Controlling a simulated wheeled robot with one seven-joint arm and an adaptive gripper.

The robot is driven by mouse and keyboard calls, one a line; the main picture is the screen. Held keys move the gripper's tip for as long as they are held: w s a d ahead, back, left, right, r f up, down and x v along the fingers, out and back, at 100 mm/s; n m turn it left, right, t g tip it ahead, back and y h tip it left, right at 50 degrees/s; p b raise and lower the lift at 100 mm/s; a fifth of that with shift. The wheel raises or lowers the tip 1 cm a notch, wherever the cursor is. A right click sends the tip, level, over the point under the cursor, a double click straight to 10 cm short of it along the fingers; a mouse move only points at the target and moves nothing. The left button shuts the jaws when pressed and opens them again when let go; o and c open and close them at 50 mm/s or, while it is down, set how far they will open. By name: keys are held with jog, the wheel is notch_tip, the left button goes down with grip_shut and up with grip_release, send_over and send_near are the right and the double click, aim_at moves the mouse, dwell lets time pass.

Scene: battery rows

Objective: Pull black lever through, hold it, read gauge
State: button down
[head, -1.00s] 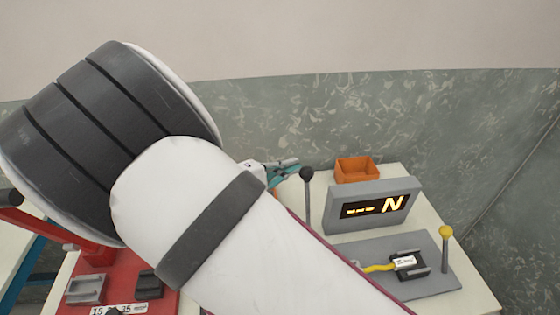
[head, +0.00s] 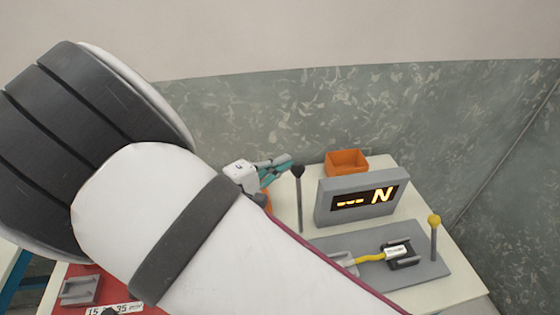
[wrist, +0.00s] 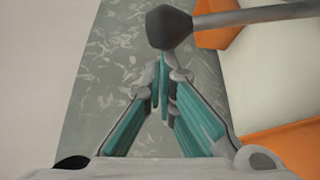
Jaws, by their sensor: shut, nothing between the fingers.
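The black lever stands upright on the left of the grey plate; its knob (head: 298,171) is at the top of a grey rod. My gripper (head: 288,159) is beside the knob, on its left, with teal fingers. In the wrist view my gripper (wrist: 163,62) has its fingertips together and nothing between them. The black knob (wrist: 168,27) is just beyond the tips there, its rod running off to the right; I cannot tell whether they touch.
A yellow-knobbed lever (head: 434,221) stands at the plate's right. A black holder with a labelled piece (head: 398,251) and yellow cable sits on the grey plate (head: 425,270). An orange bin (head: 346,163) is behind the gauge. My arm covers the left foreground.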

jog(key=s+d+m+t+h, duration=0.1)
jog(key=s+d+m+h, duration=0.1)
jog(key=s+m, duration=0.3)
jog(key=s+d+m+h+p, duration=0.1)
jog(key=s+m, duration=0.4)
jog(key=s, duration=0.7)
jog(key=shift+d+t+h, duration=0.4)
jog(key=shift+d+h, duration=0.5)
jog(key=shift+d, duration=0.1)
jog(key=shift+s, duration=0.15)
dwell(0.7)
